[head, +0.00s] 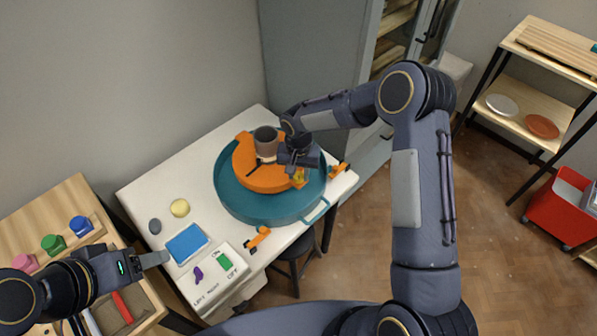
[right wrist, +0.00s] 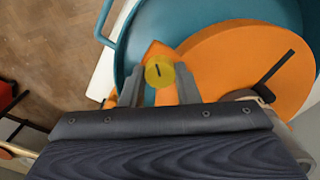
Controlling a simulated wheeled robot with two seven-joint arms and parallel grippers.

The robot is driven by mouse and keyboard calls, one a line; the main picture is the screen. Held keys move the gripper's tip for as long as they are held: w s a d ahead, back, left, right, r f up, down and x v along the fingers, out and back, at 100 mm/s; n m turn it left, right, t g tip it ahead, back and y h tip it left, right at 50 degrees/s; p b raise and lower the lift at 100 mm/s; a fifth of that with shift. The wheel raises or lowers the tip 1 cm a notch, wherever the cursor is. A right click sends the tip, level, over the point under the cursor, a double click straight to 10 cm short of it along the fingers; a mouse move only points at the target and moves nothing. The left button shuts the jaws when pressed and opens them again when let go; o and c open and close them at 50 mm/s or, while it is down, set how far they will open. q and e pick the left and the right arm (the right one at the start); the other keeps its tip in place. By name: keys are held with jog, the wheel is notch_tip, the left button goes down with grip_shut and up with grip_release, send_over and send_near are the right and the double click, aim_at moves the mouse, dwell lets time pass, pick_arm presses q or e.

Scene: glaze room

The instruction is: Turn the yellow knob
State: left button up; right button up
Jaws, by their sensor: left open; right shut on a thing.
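The yellow knob (head: 299,176) sits at the edge of the orange disc (head: 266,182) inside the round teal basin (head: 234,200). In the right wrist view the yellow knob (right wrist: 159,71) shows a short dark mark on its face. My right gripper (right wrist: 160,90) is shut on the yellow knob, one finger on each side. In the head view my right gripper (head: 299,168) reaches down over the basin's right part and hides some of the knob. My left gripper (head: 158,258) is open and empty, over the table's front left edge.
A grey cup-like piece (head: 265,139) stands on the disc. Orange clamps (head: 257,238) flank the basin.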

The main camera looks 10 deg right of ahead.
jog(key=shift+f+n+b, duration=0.1)
jog(key=shift+n+b, duration=0.75)
jog(key=shift+n, duration=0.05)
jog(key=shift+n+b, duration=0.85)
jog(key=shift+n, duration=0.35)
jog(key=n+b, duration=0.1)
jog(key=n, duration=0.2)
jog(key=shift+n, duration=0.3)
jog(key=shift+n+b, duration=0.6)
jog(key=shift+n, duration=0.8)
jog(key=o, duration=1)
